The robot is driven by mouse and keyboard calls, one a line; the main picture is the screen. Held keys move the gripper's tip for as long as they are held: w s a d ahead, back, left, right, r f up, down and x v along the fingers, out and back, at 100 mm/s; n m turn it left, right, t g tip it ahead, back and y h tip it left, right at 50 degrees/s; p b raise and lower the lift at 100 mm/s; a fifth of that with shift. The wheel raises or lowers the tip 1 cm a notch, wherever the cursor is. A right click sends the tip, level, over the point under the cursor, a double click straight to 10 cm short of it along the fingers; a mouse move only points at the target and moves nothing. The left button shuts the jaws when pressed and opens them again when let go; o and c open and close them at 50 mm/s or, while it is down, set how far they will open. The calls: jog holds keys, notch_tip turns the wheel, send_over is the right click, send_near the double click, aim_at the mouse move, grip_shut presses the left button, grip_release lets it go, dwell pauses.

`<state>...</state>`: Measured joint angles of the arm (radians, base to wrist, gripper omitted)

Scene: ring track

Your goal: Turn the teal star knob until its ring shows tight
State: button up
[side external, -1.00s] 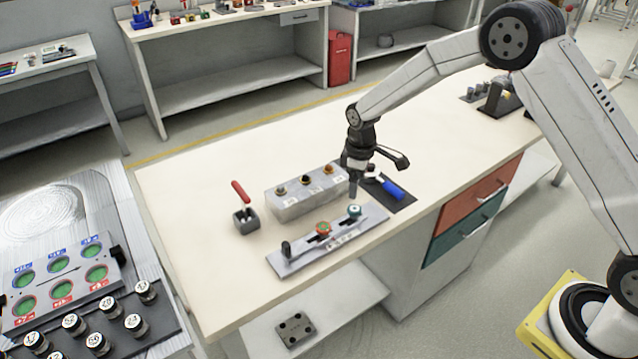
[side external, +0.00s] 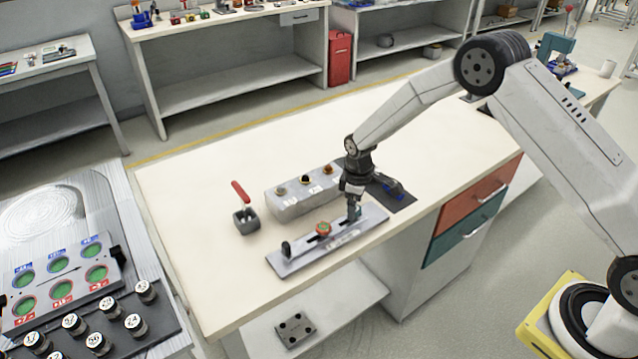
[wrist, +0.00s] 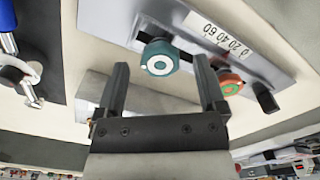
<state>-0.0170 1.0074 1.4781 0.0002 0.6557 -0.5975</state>
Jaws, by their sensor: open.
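The teal star knob (wrist: 159,58) has a white face with a teal centre and stands on a grey track plate (side external: 300,256). My gripper (wrist: 160,75) is open, with one finger on either side of the knob in the wrist view. I cannot tell whether either finger touches it. In the side view my gripper (side external: 354,214) is down over the plate's right end and hides most of the knob. The ring's tight or loose mark is not readable.
An orange-red knob (side external: 323,229) and a black post (side external: 286,248) stand left along the plate. A grey block (side external: 300,198) with round fittings sits behind. A red-handled clamp (side external: 243,213) is left. A dark mat (side external: 402,199) with a blue-handled tool is right.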

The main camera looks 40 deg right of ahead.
jog(key=shift+f, duration=0.3)
grip_shut()
